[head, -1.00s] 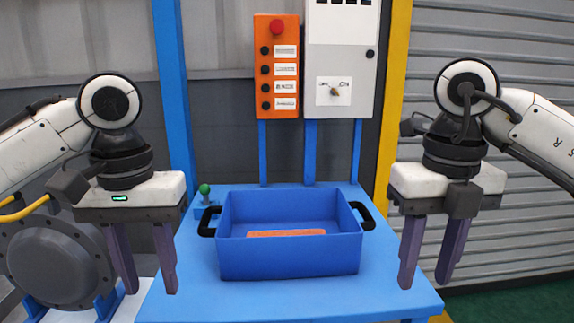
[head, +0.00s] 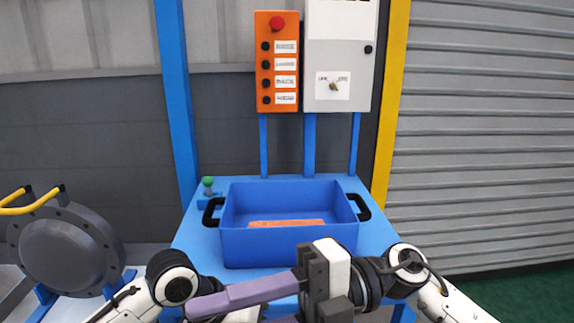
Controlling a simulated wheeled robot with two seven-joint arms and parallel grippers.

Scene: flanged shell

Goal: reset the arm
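Both my arms are folded low at the bottom edge of the head view. My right gripper (head: 262,307) lies across the front of the table, turned sideways with its purple fingers pointing left. One finger shows whole and a second shows partly at the bottom edge, with a gap between them. My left arm's wrist (head: 205,287) is at the bottom, left of centre. Its gripper is mostly hidden behind the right gripper's finger and below the frame, so its fingers cannot be made out.
A blue bin (head: 290,246) with black handles and an orange piece (head: 286,223) inside stands on the blue table (head: 205,250). A grey flanged shell (head: 65,250) is at left. An orange button panel (head: 277,62) and grey control box (head: 339,60) are behind.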

